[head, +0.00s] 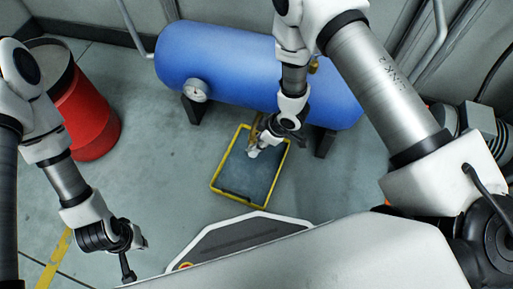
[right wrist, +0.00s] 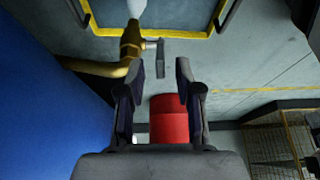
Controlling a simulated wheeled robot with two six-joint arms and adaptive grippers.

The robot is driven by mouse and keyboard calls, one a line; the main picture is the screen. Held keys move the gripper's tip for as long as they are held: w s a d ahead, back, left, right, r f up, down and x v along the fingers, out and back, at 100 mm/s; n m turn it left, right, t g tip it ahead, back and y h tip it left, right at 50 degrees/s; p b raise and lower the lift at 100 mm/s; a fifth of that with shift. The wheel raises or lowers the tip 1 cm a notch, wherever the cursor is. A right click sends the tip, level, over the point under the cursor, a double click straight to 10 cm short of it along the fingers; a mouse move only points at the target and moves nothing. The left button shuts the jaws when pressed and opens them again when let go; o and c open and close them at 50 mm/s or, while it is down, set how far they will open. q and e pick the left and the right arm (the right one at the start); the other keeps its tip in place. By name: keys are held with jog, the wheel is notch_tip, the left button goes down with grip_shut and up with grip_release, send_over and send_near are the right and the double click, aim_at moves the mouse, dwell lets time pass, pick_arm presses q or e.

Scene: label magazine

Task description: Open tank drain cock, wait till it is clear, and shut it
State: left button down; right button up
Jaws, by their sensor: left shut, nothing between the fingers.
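The blue tank (head: 215,62) lies on its side, with a white dial gauge (head: 196,90) on its front. The brass drain cock (right wrist: 130,45) sits on a brass pipe from the tank. Its grey lever (right wrist: 160,62) runs alongside the cock body. A pale whitish shape, apparently discharge (right wrist: 137,8), spreads from the cock's outlet over the yellow-rimmed tray (head: 231,198). My right gripper (right wrist: 159,70) is open, its fingers either side of the lever's end and apart from it. My left gripper (head: 127,273) is shut and empty, low at the left, away from the tank.
A red drum (head: 90,115) stands at the left; it also shows in the right wrist view (right wrist: 170,122). A wire cage (right wrist: 275,145) is at the right of the wrist view. Grey machinery (head: 480,125) is at the head view's right. Floor between drum and tray is clear.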

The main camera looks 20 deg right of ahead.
jog(key=b+x, duration=0.1)
jog(key=x, duration=0.2)
jog(key=shift+a+f, duration=0.1)
jog(key=shift+f, duration=0.2)
grip_shut()
